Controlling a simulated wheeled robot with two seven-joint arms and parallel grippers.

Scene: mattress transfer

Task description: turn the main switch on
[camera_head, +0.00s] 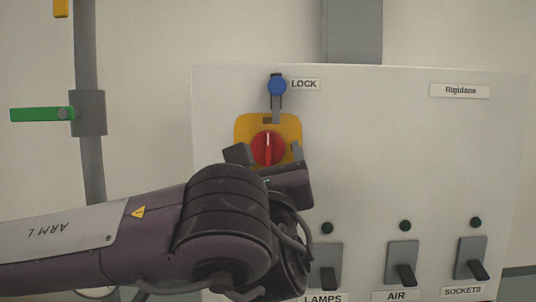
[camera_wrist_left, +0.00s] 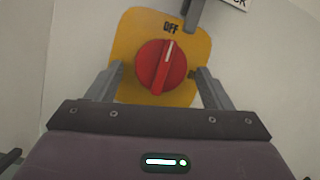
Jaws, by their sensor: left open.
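The main switch is a red rotary knob (camera_head: 268,148) on a yellow plate (camera_head: 284,125), upper left on the white panel. In the left wrist view the red knob (camera_wrist_left: 160,67) has a white pointer line, tilted slightly right of upright, near the word OFF (camera_wrist_left: 171,28). My left gripper (camera_head: 268,152) is open, its two fingers on either side of the knob. In the left wrist view the fingers of the left gripper (camera_wrist_left: 155,82) show a gap to the knob on both sides. I cannot tell how deep they reach. My right gripper is not in view.
A blue lock knob (camera_head: 277,85) on a grey slide sits above the yellow plate, by the LOCK label (camera_head: 305,84). Lever switches for lamps (camera_head: 328,275), air (camera_head: 405,272) and sockets (camera_head: 477,268) line the panel's lower part. A pipe with a green handle (camera_head: 40,114) stands left.

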